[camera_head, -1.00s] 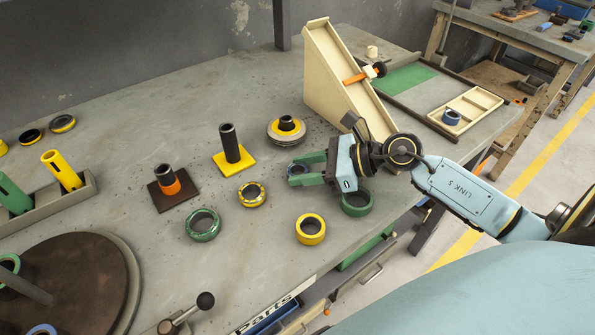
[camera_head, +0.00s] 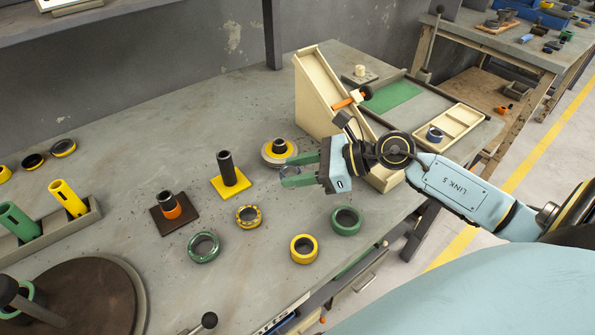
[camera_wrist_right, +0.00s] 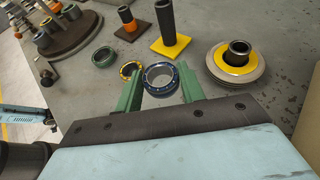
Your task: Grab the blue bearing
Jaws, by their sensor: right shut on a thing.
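My right gripper (camera_head: 292,177) is shut on a dark blue bearing ring (camera_head: 291,171). In the right wrist view the blue bearing (camera_wrist_right: 160,79) sits between the two green fingers (camera_wrist_right: 160,90), its open hole facing up. In the head view the fingers partly hide the bearing and overlap the near edge of the yellow-and-grey disc. The bearing appears raised above the bench, though the exact height is hard to tell. Another blue ring (camera_head: 434,134) lies in the cream divided tray (camera_head: 461,121). My left gripper is not in view.
On the grey bench (camera_head: 130,185) stand a yellow-based post (camera_head: 226,166), an orange-collared post (camera_head: 168,205) and a disc with a hub (camera_head: 270,158). Green rings (camera_head: 204,247) (camera_head: 346,220) and yellow rings (camera_head: 303,249) (camera_head: 249,217) lie near. A cream ramp (camera_head: 313,95) stands behind the gripper.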

